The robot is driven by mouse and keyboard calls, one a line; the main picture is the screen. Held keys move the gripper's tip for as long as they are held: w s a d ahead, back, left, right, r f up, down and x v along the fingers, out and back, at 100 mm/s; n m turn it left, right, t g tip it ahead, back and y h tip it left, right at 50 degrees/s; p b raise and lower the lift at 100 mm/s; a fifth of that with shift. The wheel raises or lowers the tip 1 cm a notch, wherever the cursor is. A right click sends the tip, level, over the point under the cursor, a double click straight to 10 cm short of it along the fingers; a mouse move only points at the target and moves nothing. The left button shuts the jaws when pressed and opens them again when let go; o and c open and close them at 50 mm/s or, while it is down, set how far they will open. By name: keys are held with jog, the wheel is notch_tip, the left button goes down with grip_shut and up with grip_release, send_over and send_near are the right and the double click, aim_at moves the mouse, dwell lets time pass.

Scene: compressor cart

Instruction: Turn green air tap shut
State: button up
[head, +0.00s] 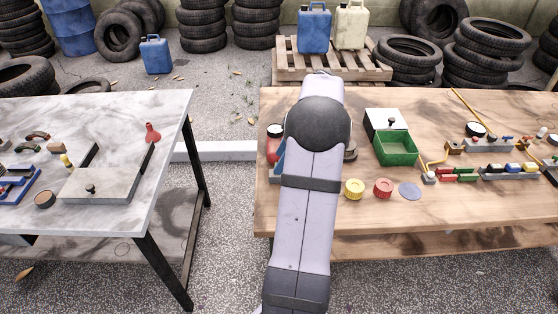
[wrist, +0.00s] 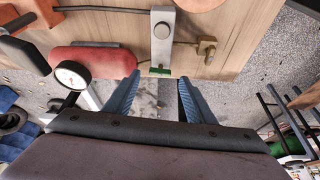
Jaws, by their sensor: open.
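The green air tap (wrist: 160,71) shows in the wrist view as a short green strip at the near end of a pale grey block (wrist: 162,38). My gripper (wrist: 158,79) is open and empty. Its two blue fingers lie on either side of the green strip, with gaps on both sides; I cannot tell the depth between them. A red tank (wrist: 95,58) lies left of the block, with a round white gauge (wrist: 71,75) beside it. In the head view my arm hides the tap and most of the cart; only part of the red tank (head: 272,150) shows.
A brass fitting (wrist: 207,46) sits right of the block. On the wooden table (head: 440,212), a green bin (head: 397,150), a yellow knob (head: 354,188) and a red knob (head: 383,187) stand right of my arm. A marble-topped table (head: 110,218) stands to the left across a gap.

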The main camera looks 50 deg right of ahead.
jog(key=shift+x, duration=1.15)
jog(key=shift+c, duration=0.6)
jog(key=c, duration=0.9)
